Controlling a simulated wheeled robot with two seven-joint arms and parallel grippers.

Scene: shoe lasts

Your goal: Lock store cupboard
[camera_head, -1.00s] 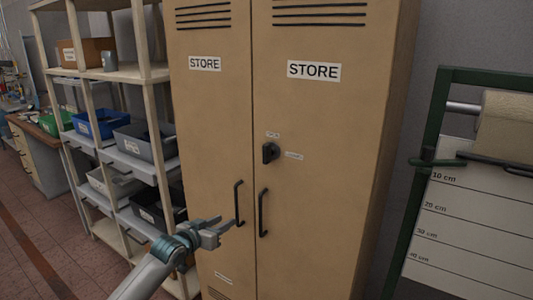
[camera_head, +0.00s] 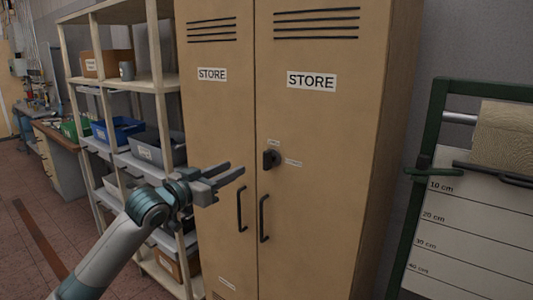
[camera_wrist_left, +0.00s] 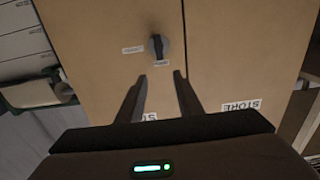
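The tan store cupboard (camera_head: 310,120) stands upright with both doors closed, each with a STORE label and a black handle. A black turn knob (camera_head: 270,159) sits on the right door near the seam, with small labels above and beside it. My left gripper (camera_head: 238,174) is open and empty, in front of the left door, left of and slightly below the knob. In the left wrist view the knob (camera_wrist_left: 158,47) shows beyond the open fingertips (camera_wrist_left: 160,78), apart from them, its bar roughly in line with the gap. My right gripper is not in view.
A wooden shelf rack (camera_head: 160,85) with bins, including a blue bin (camera_head: 118,130), stands left of the cupboard. A green-framed stand (camera_head: 428,140) with a paper roll (camera_head: 505,135) and a centimetre chart is at the right. A workbench is at the far left.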

